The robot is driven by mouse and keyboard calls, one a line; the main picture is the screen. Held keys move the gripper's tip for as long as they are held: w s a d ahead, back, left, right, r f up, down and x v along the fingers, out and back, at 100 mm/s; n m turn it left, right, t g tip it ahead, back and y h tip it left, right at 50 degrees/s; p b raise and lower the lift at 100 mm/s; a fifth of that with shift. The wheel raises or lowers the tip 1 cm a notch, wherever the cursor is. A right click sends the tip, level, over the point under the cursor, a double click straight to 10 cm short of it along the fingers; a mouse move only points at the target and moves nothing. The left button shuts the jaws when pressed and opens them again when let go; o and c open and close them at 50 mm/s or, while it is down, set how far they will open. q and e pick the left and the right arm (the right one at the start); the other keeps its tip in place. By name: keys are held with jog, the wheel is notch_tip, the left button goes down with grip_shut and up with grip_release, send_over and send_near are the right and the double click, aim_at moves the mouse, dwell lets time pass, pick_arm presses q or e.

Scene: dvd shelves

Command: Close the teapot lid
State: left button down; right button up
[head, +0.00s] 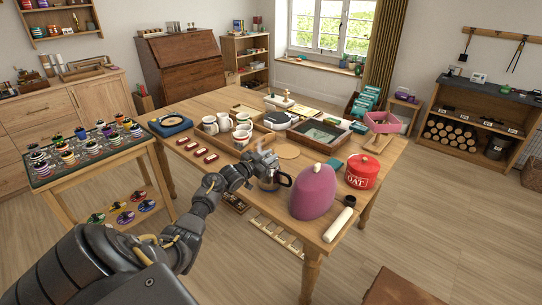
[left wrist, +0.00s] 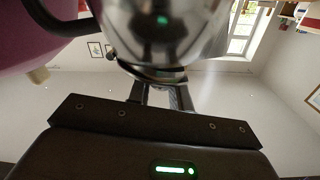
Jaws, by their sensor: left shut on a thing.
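The steel teapot (head: 268,183) stands near the front edge of the wooden table, with a dark curved handle on its right side. My left gripper (head: 264,163) is right over the top of the teapot and hides most of it. In the left wrist view, which is upside down, the shiny teapot body (left wrist: 165,30) fills the top middle. My left gripper's fingers (left wrist: 158,80) are shut on a dark part at the teapot's top, which looks like the lid. Whether the lid sits fully down is hard to tell. My right gripper is not in view.
A purple tea cosy (head: 313,192) stands close to the teapot's right, with a red oat tin (head: 362,171) behind it. White mugs (head: 242,138) stand behind the teapot. A round wooden board (head: 288,151) lies behind it. A white cylinder (head: 338,225) lies at the front right.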

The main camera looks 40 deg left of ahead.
pick_arm(q)
jog(key=shift+a+f+n, duration=0.3)
jog(key=shift+f+n, duration=0.2)
jog(key=shift+n, duration=0.7)
jog(key=c, duration=1.3)
grip_release()
jog(key=shift+f, duration=0.1)
jog(key=shift+c, duration=0.2)
jog(key=s, duration=1)
jog(key=shift+s, duration=0.4)
jog(key=shift+a, duration=0.1)
